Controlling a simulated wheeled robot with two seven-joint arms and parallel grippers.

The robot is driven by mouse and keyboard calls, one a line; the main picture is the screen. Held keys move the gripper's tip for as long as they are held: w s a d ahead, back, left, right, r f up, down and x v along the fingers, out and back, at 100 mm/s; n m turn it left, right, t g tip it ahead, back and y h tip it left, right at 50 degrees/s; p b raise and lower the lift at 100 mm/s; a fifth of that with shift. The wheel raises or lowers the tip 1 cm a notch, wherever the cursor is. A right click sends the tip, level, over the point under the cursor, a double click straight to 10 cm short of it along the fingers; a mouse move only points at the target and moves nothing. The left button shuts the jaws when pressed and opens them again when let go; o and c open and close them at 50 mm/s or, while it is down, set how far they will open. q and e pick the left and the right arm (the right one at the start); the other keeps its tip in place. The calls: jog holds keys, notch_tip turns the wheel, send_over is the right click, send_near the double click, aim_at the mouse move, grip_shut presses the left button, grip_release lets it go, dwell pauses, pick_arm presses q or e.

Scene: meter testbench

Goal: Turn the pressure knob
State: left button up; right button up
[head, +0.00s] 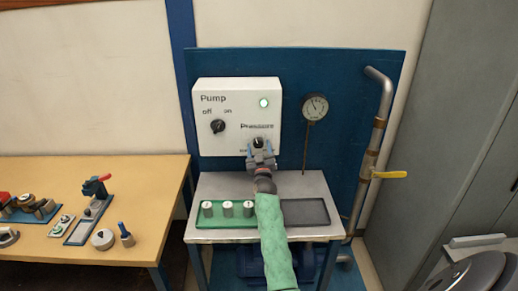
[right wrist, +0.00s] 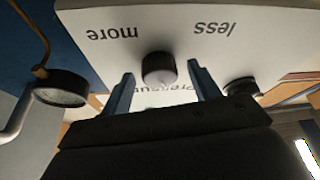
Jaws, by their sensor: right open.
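The dark pressure knob (head: 258,142) is on the lower right of the white pump panel (head: 207,92), under the word "Pressure". My right gripper (head: 262,155) is in front of and just below it in the head view, with its arm in a green sleeve. In the right wrist view the knob (right wrist: 159,68) appears between the two blue fingers of the open gripper (right wrist: 160,70), with a gap on each side. The "more" and "less" labels appear upside down there. My left gripper is not in view.
The pump on/off knob (head: 218,126) and a lit green lamp (head: 264,103) are on the same panel. A round gauge (head: 315,107) is to its right, near a pipe with a yellow handle (head: 390,174). Below, a green tray (head: 229,222) holds cylinders beside a dark tray (head: 305,212).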

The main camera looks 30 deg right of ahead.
jog(key=shift+c, duration=0.4)
jog(key=c, duration=0.9)
jog(key=shift+m+h, duration=0.4)
jog(key=shift+m, duration=0.1)
jog(key=shift+m+g+b, duration=0.3)
jog(key=shift+m, duration=0.1)
jog(key=o, duration=1)
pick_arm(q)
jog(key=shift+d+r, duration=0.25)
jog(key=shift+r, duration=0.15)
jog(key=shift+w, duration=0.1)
